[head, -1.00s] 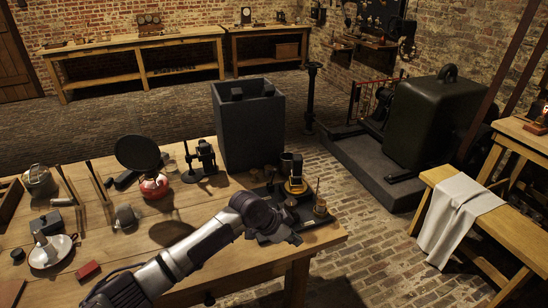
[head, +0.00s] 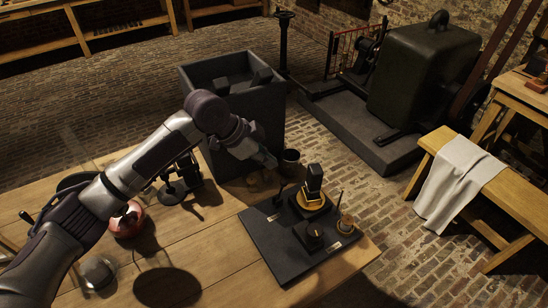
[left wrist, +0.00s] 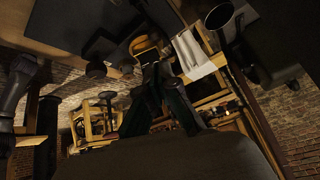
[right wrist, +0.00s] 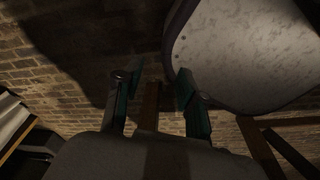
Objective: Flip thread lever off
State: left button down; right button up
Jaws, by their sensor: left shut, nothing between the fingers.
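A dark board (head: 268,243) lies on the near corner of the wooden table and carries small instruments. A yellow-based device with a dark upright block (head: 313,190) stands at its back. I cannot tell which is the thread lever. My left gripper (head: 268,158) is shut and empty, above the table behind the board. Its fingers show in the left wrist view (left wrist: 158,75). My right gripper (right wrist: 157,85) is open and empty, away from the board.
A tall grey box (head: 232,95) stands close behind my left gripper. A dark cup (head: 290,161) stands beside the gripper. A stand (head: 180,185) and a red-based object (head: 127,218) are under my left arm. A bench with a cloth (head: 459,185) is at right.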

pick_arm(q)
jog(key=p, duration=0.1)
send_over(281, 190)
jog(key=d, duration=0.1)
jog(key=f, duration=0.6)
jog(key=shift+w+d+f, duration=0.2)
jog(key=shift+w+f, duration=0.05)
jog(key=shift+f, duration=0.1)
jog(key=shift+w+d+f, duration=0.15)
jog(key=shift+d+f, duration=0.2)
jog(key=shift+f, duration=0.25)
pick_arm(e)
jog(key=shift+s+d+r, duration=0.15)
jog(key=shift+s+r, duration=0.2)
jog(key=shift+s, duration=0.25)
jog(key=shift+s+d+r, duration=0.1)
jog(key=shift+s+r, duration=0.25)
jog(key=shift+s, duration=0.25)
jog(key=shift+d+f, duration=0.1)
jog(key=shift+d, duration=0.05)
